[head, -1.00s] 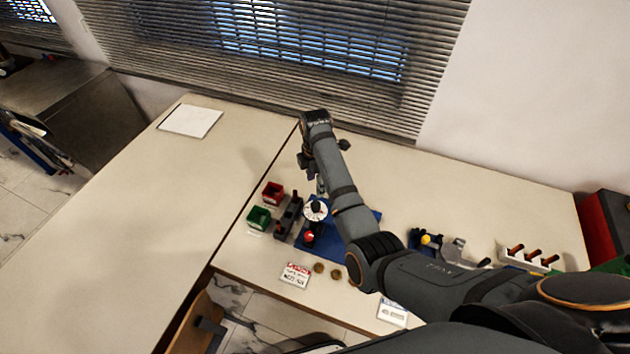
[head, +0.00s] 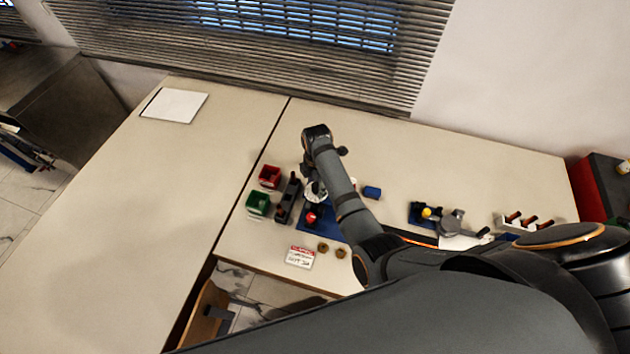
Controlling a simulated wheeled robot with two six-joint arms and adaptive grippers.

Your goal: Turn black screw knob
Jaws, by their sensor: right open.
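The gauge rig on a blue base (head: 329,230) stands near the middle of the right table, with a white dial (head: 311,197) and a red knob (head: 311,218). My right arm reaches in from the right, and its gripper (head: 316,186) points down right over the dial. The gripper is open, with its fingers small and dark against the rig. I cannot make out the black screw knob, which seems hidden behind the gripper. Whether the fingers touch anything is unclear. My left gripper is not in view.
A red bin (head: 269,176), a green bin (head: 257,203) and a dark holder (head: 287,199) stand left of the rig. A label card (head: 299,257) and two brass pieces lie in front. A white rack (head: 516,224) stands right. The left table is mostly clear.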

